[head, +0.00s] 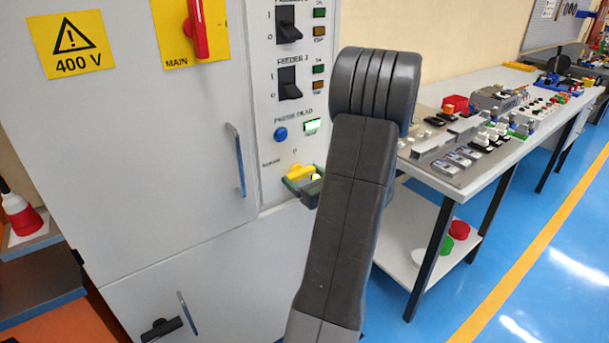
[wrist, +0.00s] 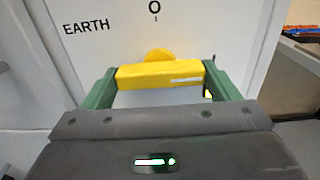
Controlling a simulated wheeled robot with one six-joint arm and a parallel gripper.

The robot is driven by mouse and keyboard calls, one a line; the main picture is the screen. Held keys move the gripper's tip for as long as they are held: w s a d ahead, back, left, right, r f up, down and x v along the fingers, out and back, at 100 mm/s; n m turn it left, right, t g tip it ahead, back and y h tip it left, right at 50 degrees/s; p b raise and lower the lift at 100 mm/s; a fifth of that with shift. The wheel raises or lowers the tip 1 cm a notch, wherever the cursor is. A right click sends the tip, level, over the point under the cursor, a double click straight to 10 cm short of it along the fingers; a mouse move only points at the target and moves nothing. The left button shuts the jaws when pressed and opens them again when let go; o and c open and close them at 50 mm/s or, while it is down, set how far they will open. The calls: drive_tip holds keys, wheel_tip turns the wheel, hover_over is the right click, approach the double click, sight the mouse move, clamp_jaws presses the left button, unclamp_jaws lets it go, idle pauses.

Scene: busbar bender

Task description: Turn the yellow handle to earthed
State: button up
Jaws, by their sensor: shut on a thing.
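The yellow handle (wrist: 145,78) is a bar on a round yellow hub against the grey cabinet panel. It lies nearly level in the wrist view, with a white line along its right half. The word EARTH (wrist: 87,27) stands on the panel to its upper left, and an O mark (wrist: 154,7) stands above it. My gripper (wrist: 160,71) is shut on the handle, with one green finger at each end. In the head view the handle (head: 299,171) shows at the panel's lower part, partly hidden by my gripper (head: 304,181).
A red main switch (head: 197,28), black feeder switches (head: 288,83) and a blue button (head: 280,134) sit above the handle on the cabinet. A cabinet door handle (head: 237,160) juts out to the left. A workbench (head: 480,165) with parts stands to the right.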

idle(0.5)
drive_tip(key=o, duration=0.9)
drive_tip(key=v, duration=1.4)
drive_tip(key=shift+w+a, duration=0.1)
drive_tip(key=shift+w, duration=0.05)
drive_tip(key=x, duration=1.3)
drive_tip(key=shift+w+a, duration=0.2)
drive_tip(key=shift+w, duration=0.1)
